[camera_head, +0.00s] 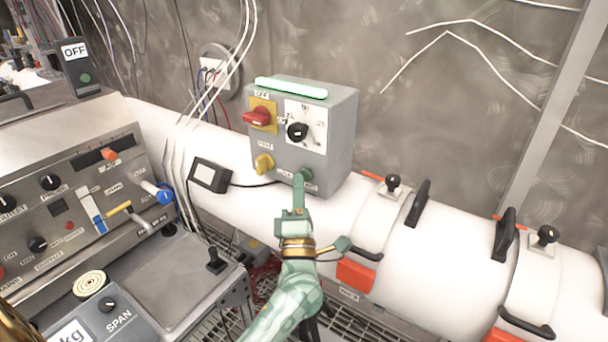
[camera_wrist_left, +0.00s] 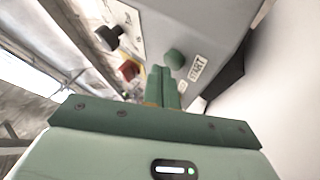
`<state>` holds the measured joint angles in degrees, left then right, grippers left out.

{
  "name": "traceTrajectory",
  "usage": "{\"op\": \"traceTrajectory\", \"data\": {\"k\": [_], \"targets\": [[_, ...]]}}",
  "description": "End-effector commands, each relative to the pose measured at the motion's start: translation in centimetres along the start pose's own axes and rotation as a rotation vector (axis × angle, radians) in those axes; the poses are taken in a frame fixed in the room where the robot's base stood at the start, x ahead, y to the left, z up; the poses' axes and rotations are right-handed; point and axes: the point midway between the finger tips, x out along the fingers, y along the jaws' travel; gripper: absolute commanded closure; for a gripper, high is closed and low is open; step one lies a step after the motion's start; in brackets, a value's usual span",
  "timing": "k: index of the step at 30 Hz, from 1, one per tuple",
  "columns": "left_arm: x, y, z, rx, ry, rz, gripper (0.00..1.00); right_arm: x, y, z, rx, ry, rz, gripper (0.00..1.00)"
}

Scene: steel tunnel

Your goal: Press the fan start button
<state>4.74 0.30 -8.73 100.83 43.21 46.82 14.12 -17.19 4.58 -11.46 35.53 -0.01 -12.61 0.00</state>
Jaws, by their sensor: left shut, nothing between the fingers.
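The grey control box (camera_head: 328,152) is mounted by the large white pipe and has a lit green strip (camera_head: 291,88) on top. Its green round button (camera_head: 307,174) is at the lower right of the front face. In the left wrist view the green button (camera_wrist_left: 174,58) sits beside a START label (camera_wrist_left: 198,68). My left gripper (camera_head: 298,181) is right in front of the box's lower edge, fingers shut and empty. Its fingertips (camera_wrist_left: 163,72) show close beside the button; I cannot tell whether they touch it.
The box also carries a red switch (camera_head: 257,117), a black dial (camera_head: 297,131) and a yellow knob (camera_head: 264,163). A small black-framed device (camera_head: 210,176) is at its left. An instrument console (camera_head: 75,205) fills the left. Black handles (camera_head: 418,203) stand on the pipe at right.

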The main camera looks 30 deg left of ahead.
Motion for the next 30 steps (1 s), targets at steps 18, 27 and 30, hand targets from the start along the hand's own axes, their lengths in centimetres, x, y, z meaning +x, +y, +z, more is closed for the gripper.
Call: {"op": "traceTrajectory", "data": {"k": [18,27,30], "targets": [[-2.0,1.8,-1.5,0.000,-0.001,0.000,1.00,-1.7,0.1,-0.4,0.000,0.006,0.002,0.64],[-4.2,3.2,-3.1,-0.001,0.000,0.000,1.00,-2.8,0.2,-0.6,0.000,0.010,0.004,0.64],[-4.5,3.4,-3.3,-0.002,0.000,0.001,1.00,-2.9,0.2,-0.7,0.000,0.010,0.004,0.64]]}}
